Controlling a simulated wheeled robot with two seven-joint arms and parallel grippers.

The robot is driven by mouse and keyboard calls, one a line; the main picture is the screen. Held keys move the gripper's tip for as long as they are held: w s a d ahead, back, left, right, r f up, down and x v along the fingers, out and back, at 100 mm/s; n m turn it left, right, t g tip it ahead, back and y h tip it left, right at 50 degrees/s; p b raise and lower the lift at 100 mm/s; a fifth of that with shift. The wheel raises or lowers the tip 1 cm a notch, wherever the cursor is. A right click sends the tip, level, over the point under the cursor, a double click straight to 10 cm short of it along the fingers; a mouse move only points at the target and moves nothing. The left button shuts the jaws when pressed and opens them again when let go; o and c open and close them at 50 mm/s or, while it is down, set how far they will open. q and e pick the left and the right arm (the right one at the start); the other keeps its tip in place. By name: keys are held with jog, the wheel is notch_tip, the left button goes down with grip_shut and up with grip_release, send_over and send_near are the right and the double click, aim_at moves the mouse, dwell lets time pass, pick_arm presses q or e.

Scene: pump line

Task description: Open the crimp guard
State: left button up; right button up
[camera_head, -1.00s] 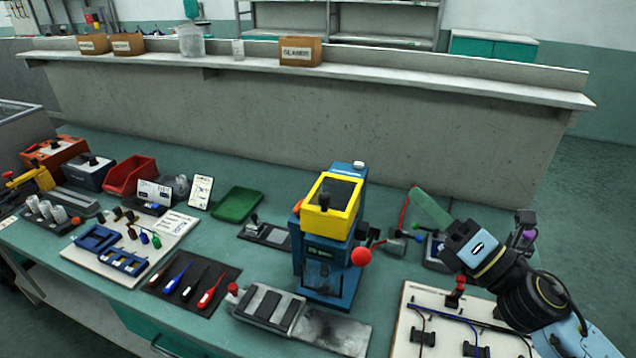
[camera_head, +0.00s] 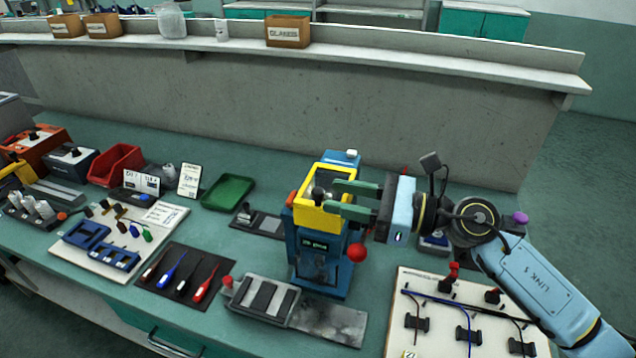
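The crimp guard (camera_head: 309,204) is a yellow frame with a dark window on the upper front of the blue crimp press (camera_head: 306,261). It looks lowered over the press. A dark knob (camera_head: 318,193) sits on its face. My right gripper (camera_head: 332,195) comes in from the right with two green fingers, spread apart. Their tips overlap the guard's right side in the picture, just right of the knob. I cannot tell whether they touch it. The fingers hide part of the guard's right edge. My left gripper is not in view.
A red ball (camera_head: 357,252) sticks out at the press's right side. A white board with cables (camera_head: 400,340) lies at front right. A grey fixture (camera_head: 262,297), a dark mat with screwdrivers (camera_head: 222,270) and a green tray (camera_head: 228,192) lie to the left.

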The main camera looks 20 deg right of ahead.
aim_at(318, 190)
jog(key=p+x, duration=0.1)
jog(key=x, duration=0.3)
jog(key=shift+w+a, duration=0.25)
jog(key=shift+a, duration=0.1)
grip_shut()
